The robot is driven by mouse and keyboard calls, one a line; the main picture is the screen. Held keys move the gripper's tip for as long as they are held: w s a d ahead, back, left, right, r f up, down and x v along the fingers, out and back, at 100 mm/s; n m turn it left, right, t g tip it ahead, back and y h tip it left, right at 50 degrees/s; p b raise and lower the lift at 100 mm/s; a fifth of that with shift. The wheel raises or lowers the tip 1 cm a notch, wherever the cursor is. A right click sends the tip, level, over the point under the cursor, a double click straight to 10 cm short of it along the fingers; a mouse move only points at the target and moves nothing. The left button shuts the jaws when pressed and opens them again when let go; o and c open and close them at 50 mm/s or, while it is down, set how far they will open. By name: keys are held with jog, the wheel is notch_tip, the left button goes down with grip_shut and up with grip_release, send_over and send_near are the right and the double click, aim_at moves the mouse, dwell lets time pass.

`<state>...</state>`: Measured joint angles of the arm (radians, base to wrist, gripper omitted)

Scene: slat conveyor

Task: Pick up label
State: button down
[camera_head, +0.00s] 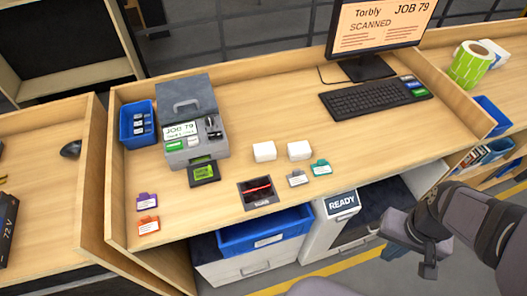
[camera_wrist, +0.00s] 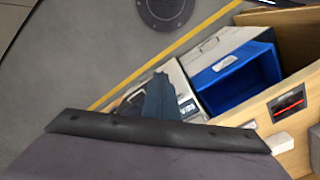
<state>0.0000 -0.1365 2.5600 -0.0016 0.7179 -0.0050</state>
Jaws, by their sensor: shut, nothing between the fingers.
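The grey label machine (camera_head: 190,125) stands at the left of the desk, with "JOB 79" on its face. A black piece with a bright green printed face (camera_head: 204,171) lies at its front foot; I cannot tell if this is the label. Small tags lie near the desk's front edge: purple (camera_head: 147,202), orange (camera_head: 148,225), grey (camera_head: 298,179) and teal (camera_head: 321,168). My gripper (camera_head: 428,268) is shut and empty, off the desk's front at the lower right, far from all of these. Its dark fingers show in the wrist view (camera_wrist: 157,98).
A scanner window with a red line (camera_head: 257,190) is set in the desk's front. Two white blocks (camera_head: 264,151) sit behind it. A blue bin (camera_head: 265,232) and a "READY" unit (camera_head: 342,203) stand below the edge. Keyboard (camera_head: 375,97) and monitor (camera_head: 378,28) are at the back.

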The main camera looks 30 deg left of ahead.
jog(key=c, duration=1.9)
grip_release()
